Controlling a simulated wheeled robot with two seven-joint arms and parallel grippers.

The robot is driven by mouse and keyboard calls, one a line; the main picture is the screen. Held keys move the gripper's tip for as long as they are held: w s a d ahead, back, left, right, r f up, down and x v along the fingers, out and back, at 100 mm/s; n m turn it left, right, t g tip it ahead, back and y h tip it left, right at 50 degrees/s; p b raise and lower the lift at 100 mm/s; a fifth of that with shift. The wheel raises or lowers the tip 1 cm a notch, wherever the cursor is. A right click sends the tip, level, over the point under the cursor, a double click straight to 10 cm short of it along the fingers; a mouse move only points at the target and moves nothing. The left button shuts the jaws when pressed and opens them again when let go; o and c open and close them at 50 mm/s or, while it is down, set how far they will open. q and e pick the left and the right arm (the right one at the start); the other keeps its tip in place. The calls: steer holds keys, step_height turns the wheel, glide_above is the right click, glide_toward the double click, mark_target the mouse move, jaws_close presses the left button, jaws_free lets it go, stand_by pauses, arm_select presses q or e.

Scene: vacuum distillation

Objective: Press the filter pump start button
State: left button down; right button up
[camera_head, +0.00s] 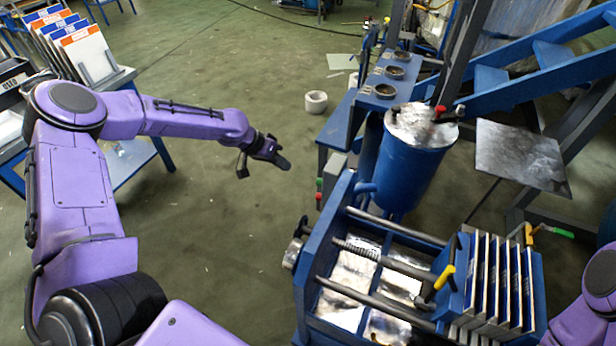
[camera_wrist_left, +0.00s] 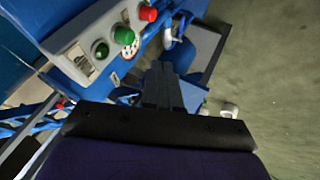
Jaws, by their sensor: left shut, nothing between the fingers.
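The filter pump's control box (camera_head: 333,172) is a small grey box on the near side of the blue frame, left of the blue tank. Its small buttons face left in the head view. The left wrist view shows the box face (camera_wrist_left: 85,48) with a red button (camera_wrist_left: 148,14) and a green button (camera_wrist_left: 125,36) beside other round controls. Which one is the start button I cannot read. My left gripper (camera_head: 284,161) is shut and empty, left of the box and apart from it. Its closed fingers (camera_wrist_left: 163,84) show below the buttons in the left wrist view. My right gripper is out of view.
The filter press (camera_head: 325,250) with rods and white plates fills the lower right. A blue tank (camera_head: 408,170) stands behind it. A white ring-shaped object (camera_head: 315,102) lies on the floor. Open green floor lies around my left gripper.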

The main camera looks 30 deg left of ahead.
arm_select(q)
steer(key=w+d+f+p, duration=0.2)
steer(key=d+f, duration=0.3)
steer(key=d, duration=0.2)
steer(key=shift+w, duration=0.4)
